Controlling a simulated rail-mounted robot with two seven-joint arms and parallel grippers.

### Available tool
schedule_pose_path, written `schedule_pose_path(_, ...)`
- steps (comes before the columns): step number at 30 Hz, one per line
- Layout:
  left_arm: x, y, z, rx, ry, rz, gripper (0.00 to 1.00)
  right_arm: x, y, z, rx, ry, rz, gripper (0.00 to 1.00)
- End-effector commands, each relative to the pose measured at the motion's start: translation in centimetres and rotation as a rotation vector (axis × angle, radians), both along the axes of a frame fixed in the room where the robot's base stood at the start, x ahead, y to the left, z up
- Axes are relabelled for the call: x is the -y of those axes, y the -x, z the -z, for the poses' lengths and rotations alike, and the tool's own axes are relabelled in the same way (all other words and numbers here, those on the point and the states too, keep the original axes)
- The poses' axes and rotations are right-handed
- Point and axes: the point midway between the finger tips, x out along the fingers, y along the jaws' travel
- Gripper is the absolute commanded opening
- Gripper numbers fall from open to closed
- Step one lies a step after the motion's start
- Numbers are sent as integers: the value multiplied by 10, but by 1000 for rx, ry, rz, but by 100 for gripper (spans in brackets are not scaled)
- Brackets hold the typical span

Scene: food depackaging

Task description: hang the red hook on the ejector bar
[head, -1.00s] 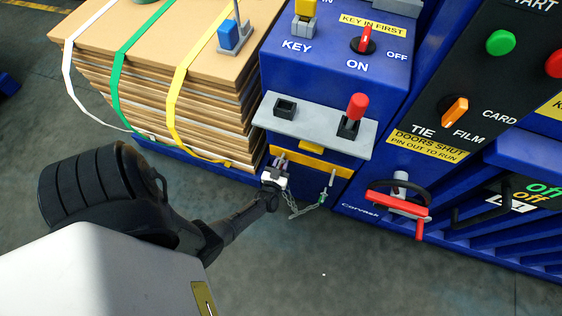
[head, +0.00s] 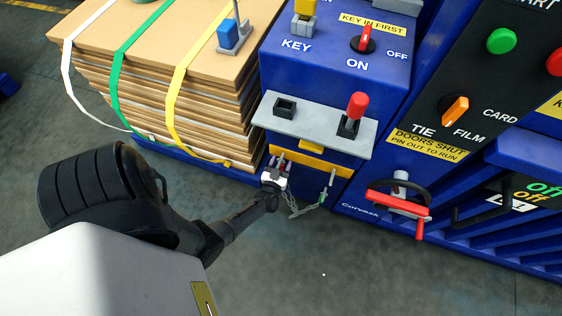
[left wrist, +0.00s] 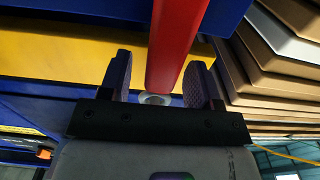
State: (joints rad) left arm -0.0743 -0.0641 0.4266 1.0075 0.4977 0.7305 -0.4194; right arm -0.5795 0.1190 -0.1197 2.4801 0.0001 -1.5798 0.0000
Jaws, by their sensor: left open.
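My left gripper (head: 280,161) is at the blue machine front, just left of a yellow bar (head: 312,163) below a grey shelf. In the left wrist view a red bar (left wrist: 176,45) runs between its two open fingers (left wrist: 158,85), with a visible gap on each side. I cannot tell whether this bar is the red hook; its far end is out of frame. The yellow bar shows behind it (left wrist: 60,52). A red piece with a bent end (head: 400,204) sits by a black wheel at the right. No part is clearly marked as the ejector bar. My right gripper is not in view.
The grey shelf (head: 335,125) overhangs the gripper and carries a red-topped lever (head: 357,106). A chain (head: 300,209) hangs right of the gripper with a metal pin (head: 328,187). A strapped cardboard stack (head: 150,75) stands close on the left. The floor in front is clear.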

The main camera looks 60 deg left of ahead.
Motion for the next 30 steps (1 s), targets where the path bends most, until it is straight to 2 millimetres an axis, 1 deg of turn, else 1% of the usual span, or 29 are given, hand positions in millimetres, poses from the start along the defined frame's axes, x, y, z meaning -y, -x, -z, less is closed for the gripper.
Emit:
schedule_pose_path(4, 9, 9, 1, -1, 2, 0, 57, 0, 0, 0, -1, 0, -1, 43)
schedule_pose_path(12, 36, 38, 1, -2, 2, 0, 57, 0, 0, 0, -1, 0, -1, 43)
schedule_pose_path(18, 48, 51, 0, -1, 1, 0, 57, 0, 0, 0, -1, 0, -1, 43)
schedule_pose_path(30, 52, 54, 0, 14, 16, 1, 57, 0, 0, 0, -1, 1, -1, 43)
